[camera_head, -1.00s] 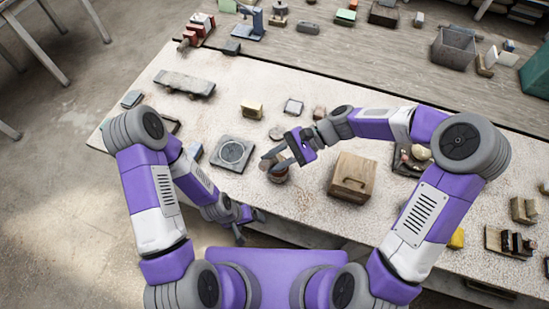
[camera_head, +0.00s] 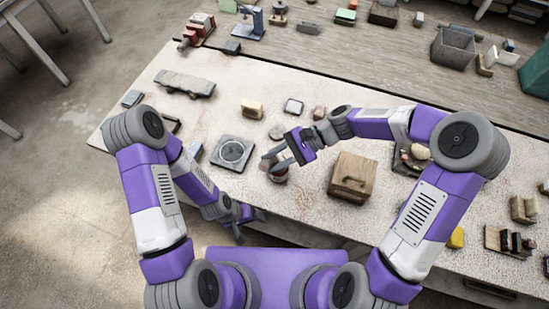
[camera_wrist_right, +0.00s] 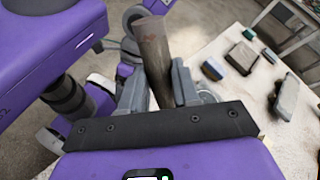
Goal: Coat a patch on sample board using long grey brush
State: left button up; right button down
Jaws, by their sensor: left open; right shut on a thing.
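My right gripper (camera_head: 270,161) is shut on a grey-brown cylinder, which I take for the long grey brush. The brush (camera_wrist_right: 152,52) stands up between the two fingers in the right wrist view; its bristle end is not visible. In the head view the fingers largely hide it, over a small round thing (camera_head: 279,174) that I cannot make out clearly. My left gripper (camera_head: 250,227) is open and empty, low at the table's front edge. I cannot tell for sure which thing is the sample board; a dark square plate with a pale disc (camera_head: 233,153) lies left of the right gripper.
A wooden box (camera_head: 353,177) stands just right of the right gripper. Tools and bins line the rear bench. Bare tabletop shows between the pieces.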

jog(key=shift+r+p, duration=3.1)
jog(key=shift+r, duration=0.45)
jog(key=shift+f, duration=0.1)
